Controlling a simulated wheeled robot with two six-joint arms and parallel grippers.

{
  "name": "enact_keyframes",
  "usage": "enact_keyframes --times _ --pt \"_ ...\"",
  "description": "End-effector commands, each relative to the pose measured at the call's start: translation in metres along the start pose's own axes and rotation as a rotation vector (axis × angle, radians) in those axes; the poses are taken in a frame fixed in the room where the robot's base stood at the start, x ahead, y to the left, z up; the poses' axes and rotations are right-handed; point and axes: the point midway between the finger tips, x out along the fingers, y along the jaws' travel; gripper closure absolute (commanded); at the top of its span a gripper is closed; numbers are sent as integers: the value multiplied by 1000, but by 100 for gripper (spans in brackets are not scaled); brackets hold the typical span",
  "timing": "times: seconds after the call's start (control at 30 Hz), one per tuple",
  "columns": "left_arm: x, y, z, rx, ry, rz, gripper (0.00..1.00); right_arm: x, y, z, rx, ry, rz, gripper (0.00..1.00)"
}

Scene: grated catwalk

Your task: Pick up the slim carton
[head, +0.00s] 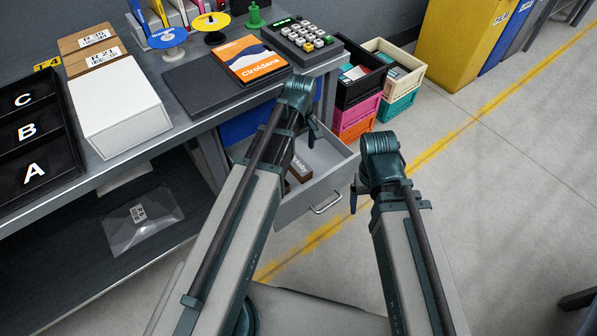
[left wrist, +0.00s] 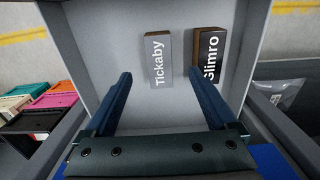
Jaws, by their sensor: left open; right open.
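Two small cartons lie in the open grey drawer (left wrist: 125,30). In the head view the Tickaby carton (head: 299,166) shows partly beside my left arm; the Slimro carton is not clear there. My left gripper (left wrist: 161,76) is open and points into the drawer. The Tickaby carton shows between its fingers, and the right finger overlaps the Slimro carton's lower edge. Contact cannot be told. My right gripper (head: 355,195) is open, right of the drawer.
The drawer (head: 318,194) sits under a workbench holding a white box (head: 125,108), an orange book (head: 250,60) and a keypad device (head: 302,38). Stacked crates (head: 361,105) stand beyond the drawer. A clear bag (head: 143,220) lies on the lower shelf.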

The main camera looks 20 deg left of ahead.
Motion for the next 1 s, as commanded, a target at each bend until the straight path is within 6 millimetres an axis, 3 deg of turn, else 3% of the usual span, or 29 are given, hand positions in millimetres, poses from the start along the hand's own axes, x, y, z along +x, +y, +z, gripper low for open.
enact_keyframes --times 0.03,0.2,0.63,1.0 --pt "16 0 0 0 0 0 9 16 -2 -1 0 0 0 14" --pt "39 0 0 0 0 0 9 38 -4 -2 0 0 0 14" --pt "50 0 0 0 0 0 9 50 -5 -3 0 0 0 14" --pt "94 2 0 0 0 0 9 93 -8 -6 -1 0 4 14"
